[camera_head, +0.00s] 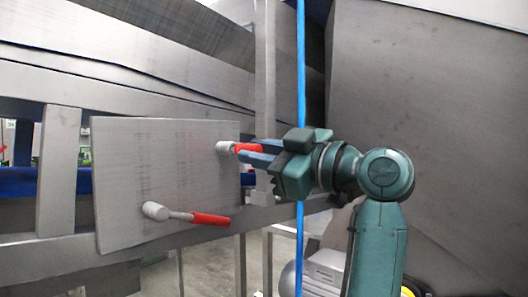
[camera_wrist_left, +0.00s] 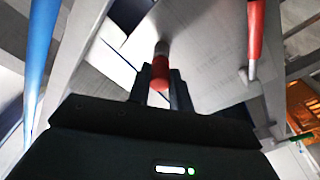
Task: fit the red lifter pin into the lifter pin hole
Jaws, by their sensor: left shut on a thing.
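A red-handled piece with a grey round end (camera_head: 222,147) is at the upper right of a flat grey plate (camera_head: 170,165). My left gripper (camera_head: 248,152) is shut on its red part, which also shows between the fingers in the left wrist view (camera_wrist_left: 160,72). The grey end points at the plate; I cannot tell whether it is seated or only in front. A similar piece with a red grip (camera_head: 211,219) and a grey end stands out from the plate lower left; its red part shows in the wrist view (camera_wrist_left: 255,28). No open pin hole is visible. My right gripper is not in view.
A vertical blue pole (camera_head: 301,80) passes close by my left gripper. A grey upright post (camera_head: 264,80) stands behind it. A large grey sheet-metal panel (camera_head: 430,110) fills the right side. Grey frame bars (camera_head: 59,170) run left of the plate.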

